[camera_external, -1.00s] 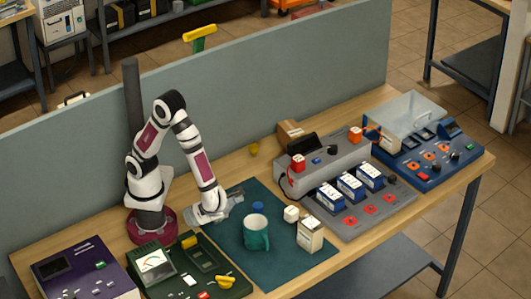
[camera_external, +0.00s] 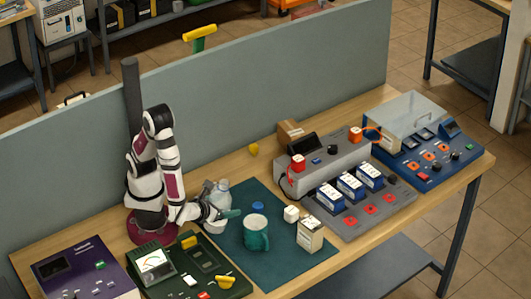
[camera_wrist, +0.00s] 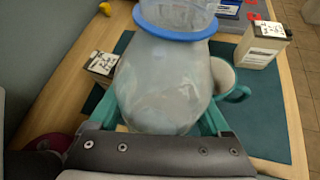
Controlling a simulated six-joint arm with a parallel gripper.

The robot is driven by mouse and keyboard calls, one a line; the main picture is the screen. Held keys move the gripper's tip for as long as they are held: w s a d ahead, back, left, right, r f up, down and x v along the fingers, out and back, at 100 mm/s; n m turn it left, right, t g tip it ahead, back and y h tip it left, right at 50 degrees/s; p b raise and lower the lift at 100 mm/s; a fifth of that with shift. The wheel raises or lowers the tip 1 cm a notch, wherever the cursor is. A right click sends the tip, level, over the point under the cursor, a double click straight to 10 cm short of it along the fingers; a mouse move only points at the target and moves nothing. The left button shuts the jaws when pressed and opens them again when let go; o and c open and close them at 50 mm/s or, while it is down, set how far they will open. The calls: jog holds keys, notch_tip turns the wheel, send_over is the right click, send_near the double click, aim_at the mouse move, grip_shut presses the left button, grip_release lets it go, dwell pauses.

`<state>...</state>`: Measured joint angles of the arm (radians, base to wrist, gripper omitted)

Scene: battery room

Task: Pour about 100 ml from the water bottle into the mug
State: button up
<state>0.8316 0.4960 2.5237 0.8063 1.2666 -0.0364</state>
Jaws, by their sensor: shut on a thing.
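My gripper (camera_external: 226,214) is shut on the clear water bottle (camera_external: 217,192), at the left edge of the dark teal mat. The bottle looks roughly upright; whether its base touches the surface is hidden. In the wrist view the bottle (camera_wrist: 165,85) fills the middle between my teal fingers, with a blue ring near its upper end. The teal mug (camera_external: 256,238) stands upright on the mat to the right of my gripper, apart from it. The mug (camera_wrist: 224,74) is partly hidden behind the bottle in the wrist view. Its water level cannot be seen.
A blue cap (camera_external: 258,207), a white cube (camera_external: 291,213) and a cream battery box (camera_external: 310,236) are on the mat (camera_external: 285,268). A green meter panel (camera_external: 205,262) lies at front left. A grey charger station (camera_external: 330,178) stands at right. A partition (camera_external: 250,100) runs behind.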

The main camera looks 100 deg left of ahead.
jog(key=shift+w+f+n+t+y, duration=0.25)
jog(key=shift+f+n+t+y, duration=0.25)
jog(key=shift+f+t, duration=0.25)
jog(key=shift+r, duration=0.15)
dwell(2.4)
